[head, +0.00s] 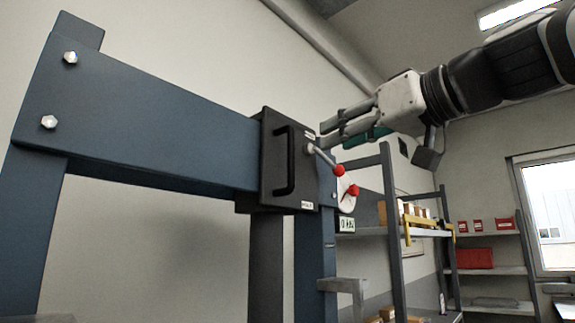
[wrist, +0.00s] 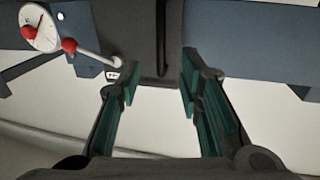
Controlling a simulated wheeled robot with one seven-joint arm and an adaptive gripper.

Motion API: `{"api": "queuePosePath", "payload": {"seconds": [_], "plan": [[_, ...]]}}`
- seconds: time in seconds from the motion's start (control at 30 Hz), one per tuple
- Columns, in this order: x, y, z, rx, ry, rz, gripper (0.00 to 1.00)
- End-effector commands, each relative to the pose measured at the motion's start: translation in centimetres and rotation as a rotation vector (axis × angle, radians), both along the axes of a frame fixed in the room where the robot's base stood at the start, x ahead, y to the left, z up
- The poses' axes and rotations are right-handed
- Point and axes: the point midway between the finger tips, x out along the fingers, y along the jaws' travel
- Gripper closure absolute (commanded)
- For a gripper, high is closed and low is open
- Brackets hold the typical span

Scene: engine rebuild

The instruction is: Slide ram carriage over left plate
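The ram carriage (head: 270,190) is a dark box with a black vertical bar handle (head: 291,160), set on the blue crossbeam near its right end. My gripper (head: 330,136) is beside the carriage's upper right in the head view. In the wrist view my gripper (wrist: 160,78) is open, its two green-lined fingers well apart. The carriage (wrist: 115,25) and its handle (wrist: 162,38) show beyond the fingertips, with the handle lined up between them. Nothing is held; whether a finger touches the carriage I cannot tell. The left plate cannot be made out.
The blue crossbeam (head: 150,120) runs left from the carriage to a bolted post. A lever with red knobs (head: 339,170) and a white gauge (head: 346,195) sit just right of the carriage; the gauge (wrist: 40,27) also shows in the wrist view. Shelves (head: 425,232) stand behind.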

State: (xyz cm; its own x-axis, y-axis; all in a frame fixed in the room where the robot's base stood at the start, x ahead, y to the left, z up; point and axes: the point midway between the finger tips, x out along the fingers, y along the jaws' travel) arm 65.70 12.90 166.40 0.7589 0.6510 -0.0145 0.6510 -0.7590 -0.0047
Motion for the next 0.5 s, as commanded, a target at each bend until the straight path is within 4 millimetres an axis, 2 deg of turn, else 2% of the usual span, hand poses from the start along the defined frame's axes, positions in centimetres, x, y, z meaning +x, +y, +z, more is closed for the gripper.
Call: {"api": "queuePosePath", "payload": {"seconds": [0.07, 0.23, 0.5], "plan": [[0.2, 0.2, 0.7, 0.005, -0.016, 0.004, 0.67], [1.4, 1.3, 0.7, 0.004, -0.015, 0.004, 0.67], [5.3, 4.7, 0.7, 0.003, -0.013, 0.005, 0.67]]}}
